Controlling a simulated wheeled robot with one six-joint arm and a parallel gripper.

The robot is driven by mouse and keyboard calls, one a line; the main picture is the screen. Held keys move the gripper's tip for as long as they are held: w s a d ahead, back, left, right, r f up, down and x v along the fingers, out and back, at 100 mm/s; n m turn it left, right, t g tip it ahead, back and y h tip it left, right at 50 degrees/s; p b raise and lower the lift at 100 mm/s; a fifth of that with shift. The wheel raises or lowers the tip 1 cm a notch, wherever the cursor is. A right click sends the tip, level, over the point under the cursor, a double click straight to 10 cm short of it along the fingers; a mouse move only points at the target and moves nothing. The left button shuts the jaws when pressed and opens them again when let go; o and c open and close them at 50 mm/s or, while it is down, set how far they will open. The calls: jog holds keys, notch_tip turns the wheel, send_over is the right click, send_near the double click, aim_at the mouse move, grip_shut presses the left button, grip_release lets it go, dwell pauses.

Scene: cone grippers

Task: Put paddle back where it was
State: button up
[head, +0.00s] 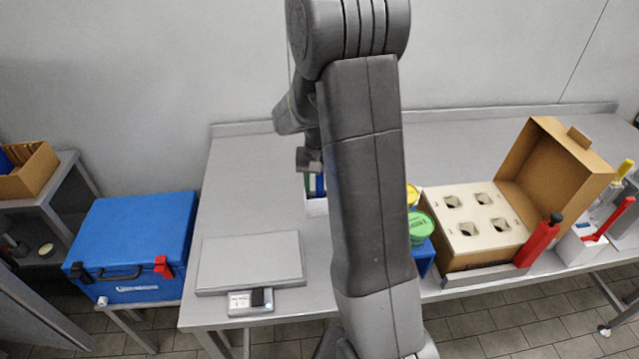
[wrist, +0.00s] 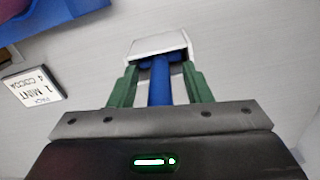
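My gripper (wrist: 161,68) has green fingers and points away from the camera in the wrist view. The spot where the paddle was is not clear from these frames.
A label card (wrist: 32,88) reading mint and cocoa lies left in the wrist view. A blue cooler (head: 135,240) stands left. The table's back left is clear.

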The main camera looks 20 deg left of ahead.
jog(key=shift+r, duration=0.15)
notch_tip(320, 180, up, 14)
jog(key=shift+f+b, duration=0.25)
jog(key=shift+b, duration=0.35)
jog(key=shift+f, duration=0.1)
notch_tip(320, 180, down, 14)
jog(key=shift+r+p, duration=0.1)
jog(key=shift+p, duration=0.5)
jog(key=shift+r, duration=0.3)
jog(key=shift+f, duration=0.1)
